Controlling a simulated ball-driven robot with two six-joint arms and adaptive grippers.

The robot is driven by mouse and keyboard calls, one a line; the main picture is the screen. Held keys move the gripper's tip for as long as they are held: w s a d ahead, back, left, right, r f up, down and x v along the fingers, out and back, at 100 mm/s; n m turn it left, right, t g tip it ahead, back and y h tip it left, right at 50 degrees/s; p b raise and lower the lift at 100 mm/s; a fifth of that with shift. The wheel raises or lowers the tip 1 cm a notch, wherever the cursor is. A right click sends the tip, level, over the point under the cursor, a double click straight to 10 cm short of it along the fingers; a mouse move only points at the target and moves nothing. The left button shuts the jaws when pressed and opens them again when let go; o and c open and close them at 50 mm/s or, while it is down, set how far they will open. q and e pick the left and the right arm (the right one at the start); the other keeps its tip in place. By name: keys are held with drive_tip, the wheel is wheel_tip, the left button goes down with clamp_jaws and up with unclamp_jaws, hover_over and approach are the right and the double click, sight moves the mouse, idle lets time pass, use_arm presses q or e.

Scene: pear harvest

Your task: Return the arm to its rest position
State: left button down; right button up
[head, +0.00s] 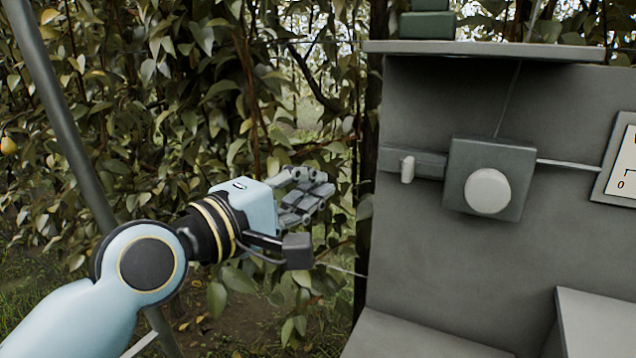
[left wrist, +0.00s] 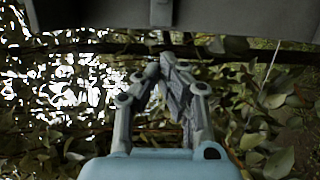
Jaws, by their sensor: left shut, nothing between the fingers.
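My left arm comes in from the lower left in the head view. Its light blue wrist ends in the left gripper (head: 318,190), held in the air in front of the foliage and pointing right. The left gripper is to the left of the grey panel, apart from it. In the left wrist view the gripper's fingers (left wrist: 170,65) meet at their tips, with nothing between them. My right gripper does not show in either view.
A grey panel (head: 420,250) carries a box with a round white knob (head: 487,191) and a small white lever (head: 407,169). A shelf (head: 480,49) tops it. A framed sign (head: 622,165) is at right. A yellow pear (head: 8,146) hangs far left. A dark pole (head: 62,110) slants at left.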

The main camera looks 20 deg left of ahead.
use_arm(q)
drive_tip(key=shift+a, duration=0.1)
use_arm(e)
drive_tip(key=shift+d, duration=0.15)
